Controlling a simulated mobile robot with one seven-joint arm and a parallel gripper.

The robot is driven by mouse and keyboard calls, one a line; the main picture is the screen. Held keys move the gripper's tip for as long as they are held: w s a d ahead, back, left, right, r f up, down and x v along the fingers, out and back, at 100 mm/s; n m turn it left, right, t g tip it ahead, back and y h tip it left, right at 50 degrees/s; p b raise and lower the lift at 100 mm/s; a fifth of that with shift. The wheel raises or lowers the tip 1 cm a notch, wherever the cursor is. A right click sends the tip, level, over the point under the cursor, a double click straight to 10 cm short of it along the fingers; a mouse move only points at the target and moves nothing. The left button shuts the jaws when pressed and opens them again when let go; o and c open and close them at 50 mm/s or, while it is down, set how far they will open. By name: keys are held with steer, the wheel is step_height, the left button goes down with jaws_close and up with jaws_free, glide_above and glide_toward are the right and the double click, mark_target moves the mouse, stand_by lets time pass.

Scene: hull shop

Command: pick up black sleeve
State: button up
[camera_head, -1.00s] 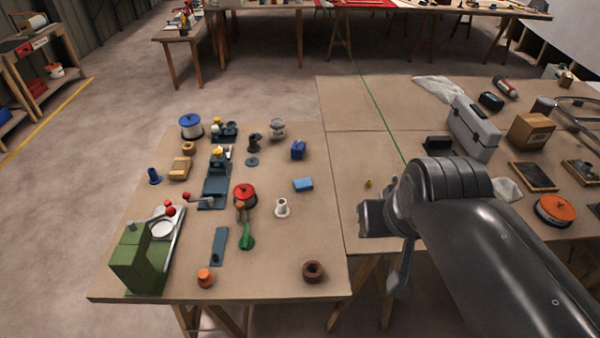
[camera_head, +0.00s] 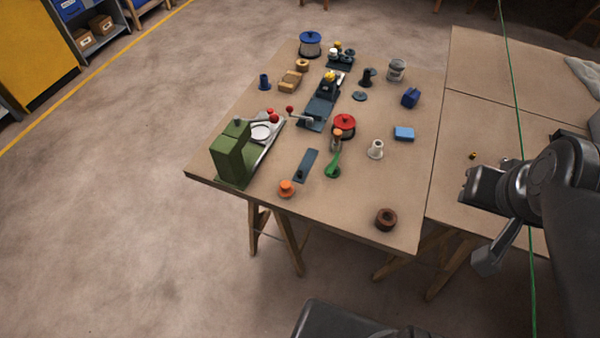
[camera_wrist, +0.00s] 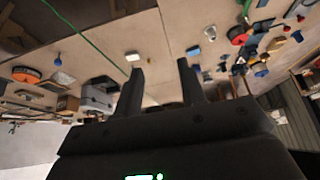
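The black sleeve (camera_head: 367,78) stands upright towards the back right of the left workbench in the head view. It is a small dark cylinder with a wider foot, just behind a flat dark disc (camera_head: 360,96). I cannot single it out in the wrist view. My gripper (camera_wrist: 160,68) has its two fingers apart with nothing between them. In the head view my arm comes in from the right, and the gripper end is over the right bench, well apart from the sleeve.
Near the sleeve stand a grey flanged part (camera_head: 397,70) and a blue block (camera_head: 411,97). A red-topped spool (camera_head: 344,126), white sleeve (camera_head: 376,149), green machine (camera_head: 231,153) and brown ring (camera_head: 386,219) share the bench (camera_head: 335,213). A green line (camera_head: 518,95) runs down at right.

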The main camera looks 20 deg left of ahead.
steer(key=shift+o, duration=0.5)
steer(key=w+a+g, duration=0.2)
steer(key=w+a, duration=0.5)
steer(key=w, duration=0.1)
steer(key=g, duration=0.4)
glide_above(300, 172)
steer(key=f, duration=2.4)
steer(key=shift+w+a, duration=0.2)
steer(key=shift+s+d+f, duration=0.1)
steer(key=shift+s+f, duration=0.05)
steer(key=shift+f, duration=1.45)
steer(key=shift+s+d+f, duration=0.1)
steer(key=shift+f, duration=1.5)
